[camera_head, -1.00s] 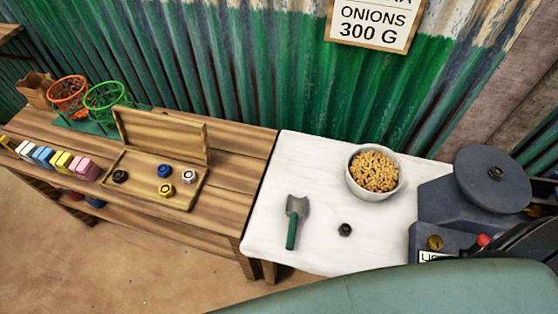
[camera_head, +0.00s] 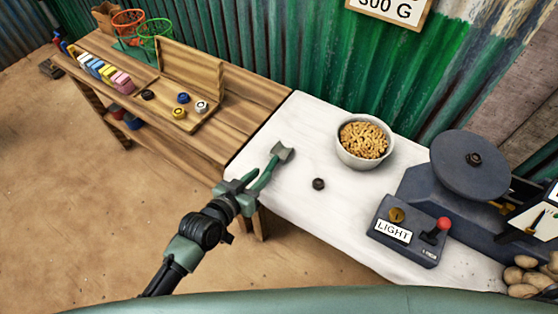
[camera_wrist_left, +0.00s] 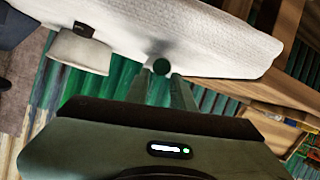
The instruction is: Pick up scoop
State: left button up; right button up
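The scoop (camera_head: 281,153) lies near the left front edge of the white table, its grey head pointing away and its green handle towards me. My left gripper (camera_head: 254,182) is at the handle end, low over the table edge. In the left wrist view my two fingers (camera_wrist_left: 161,84) stand apart, with the round dark green handle end (camera_wrist_left: 161,67) showing between and just beyond their tips. The fingers do not look closed on it. Contact cannot be made out. My right gripper is not in view.
A wooden bench (camera_head: 235,98) with a weight box and coloured blocks adjoins at left.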

aim_at(271, 164)
pick_arm(q)
jog(key=shift+x, duration=0.85)
jog(key=b+x, duration=0.4)
jog(key=shift+d+f, duration=0.1)
jog(key=shift+f, duration=0.1)
jog(key=shift+w+d+b, duration=0.15)
jog(key=shift+w+b, duration=0.15)
jog(key=shift+d, duration=0.1)
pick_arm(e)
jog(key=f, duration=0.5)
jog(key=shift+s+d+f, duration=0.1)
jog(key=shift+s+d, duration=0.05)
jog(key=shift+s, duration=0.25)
pick_arm(q)
grip_shut()
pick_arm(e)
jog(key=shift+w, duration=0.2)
